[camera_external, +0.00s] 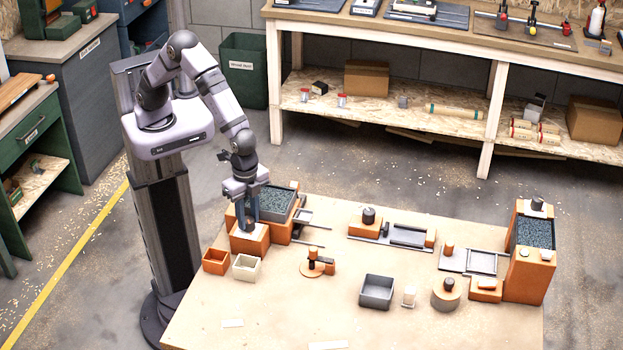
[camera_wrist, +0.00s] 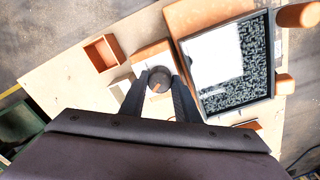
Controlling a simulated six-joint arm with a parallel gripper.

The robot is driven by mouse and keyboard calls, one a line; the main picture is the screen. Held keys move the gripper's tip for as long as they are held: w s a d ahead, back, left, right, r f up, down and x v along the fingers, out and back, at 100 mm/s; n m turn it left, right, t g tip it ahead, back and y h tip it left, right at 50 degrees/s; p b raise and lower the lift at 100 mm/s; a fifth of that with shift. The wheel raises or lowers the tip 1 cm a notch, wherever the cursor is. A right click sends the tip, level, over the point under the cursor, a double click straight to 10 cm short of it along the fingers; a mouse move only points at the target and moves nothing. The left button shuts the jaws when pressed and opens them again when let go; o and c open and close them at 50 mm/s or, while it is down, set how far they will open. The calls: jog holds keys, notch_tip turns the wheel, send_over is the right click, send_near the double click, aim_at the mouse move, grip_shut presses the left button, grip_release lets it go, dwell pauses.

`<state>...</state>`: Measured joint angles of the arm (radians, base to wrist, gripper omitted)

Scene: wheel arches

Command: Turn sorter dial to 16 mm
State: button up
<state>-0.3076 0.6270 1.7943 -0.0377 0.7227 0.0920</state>
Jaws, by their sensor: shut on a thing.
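My gripper (camera_external: 249,222) points down over the low orange block of the left orange unit (camera_external: 250,240). In the wrist view its two dark fingers (camera_wrist: 159,88) are shut on the sides of a round dark dial knob (camera_wrist: 158,77). The knob has an orange pointer mark on its top, angled toward the upper right of the wrist view. A pale plate (camera_wrist: 142,60) shows beside the knob. I cannot read any size marks, so the dial's setting cannot be told. In the external view the gripper mostly hides the knob.
A grey tray of dark pieces (camera_wrist: 235,98) stands close to the right of the fingers in the wrist view. An orange bin (camera_external: 215,261) and a cream bin (camera_external: 246,267) sit in front of the unit. The front of the table (camera_external: 270,310) is mostly clear.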

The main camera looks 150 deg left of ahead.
aim_at(248, 219)
jog(key=n, duration=0.4)
jog(key=shift+n, duration=0.4)
dwell(0.4)
jog(key=o, duration=1)
jog(key=shift+o, duration=0.2)
jog(key=shift+r+b, duration=0.95)
jog(key=shift+r, duration=2.8)
jog(key=shift+s, duration=0.1)
